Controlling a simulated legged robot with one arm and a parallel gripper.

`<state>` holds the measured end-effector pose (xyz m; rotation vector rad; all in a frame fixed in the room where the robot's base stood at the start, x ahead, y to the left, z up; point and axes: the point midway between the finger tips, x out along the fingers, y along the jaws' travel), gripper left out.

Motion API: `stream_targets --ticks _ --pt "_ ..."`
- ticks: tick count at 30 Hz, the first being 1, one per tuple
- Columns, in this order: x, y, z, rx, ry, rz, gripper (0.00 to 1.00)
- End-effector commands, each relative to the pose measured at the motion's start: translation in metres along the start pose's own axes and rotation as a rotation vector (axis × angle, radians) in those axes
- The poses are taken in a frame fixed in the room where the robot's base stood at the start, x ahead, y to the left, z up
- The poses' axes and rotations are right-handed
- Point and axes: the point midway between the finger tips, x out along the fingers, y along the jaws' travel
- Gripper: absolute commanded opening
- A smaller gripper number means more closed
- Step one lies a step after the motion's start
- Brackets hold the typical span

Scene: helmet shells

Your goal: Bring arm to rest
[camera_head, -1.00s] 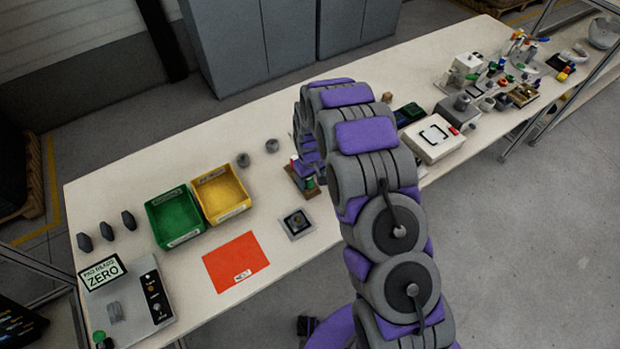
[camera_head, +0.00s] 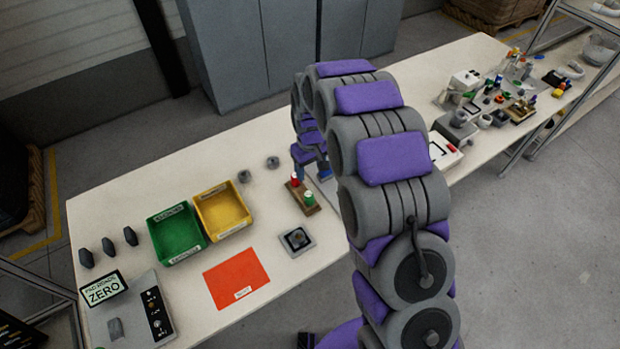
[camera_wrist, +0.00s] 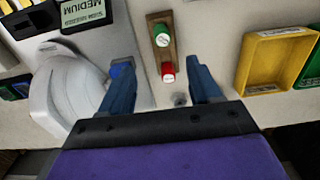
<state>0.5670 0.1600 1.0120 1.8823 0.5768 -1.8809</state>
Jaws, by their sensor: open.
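My gripper (camera_wrist: 163,88) shows in the wrist view as two blue fingers spread wide apart, with nothing between them touching either finger. In the head view my arm arches over the table and the gripper end (camera_head: 312,165) is partly hidden behind it. A small wooden stand (camera_head: 309,207) with a red and a green cap is close to the fingers. In the wrist view the same stand (camera_wrist: 153,54) appears just beyond the fingertips. A white helmet-like shell (camera_wrist: 65,95) is left of the left finger in the wrist view.
A green bin (camera_head: 176,234) and a yellow bin (camera_head: 223,211) stand left of my arm. An orange sheet (camera_head: 237,279) and a small square device (camera_head: 297,242) lie in front. A scale reading ZERO (camera_head: 105,289) is at the near left. The far right end holds many parts.

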Motion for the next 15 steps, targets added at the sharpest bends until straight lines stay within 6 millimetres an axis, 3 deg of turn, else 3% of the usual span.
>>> stream_targets --ticks 6,15 --pt "-0.023 0.0 0.0 0.0 -0.003 -0.001 0.63" --pt "-0.029 0.0 0.003 0.004 -0.004 -0.001 0.63"
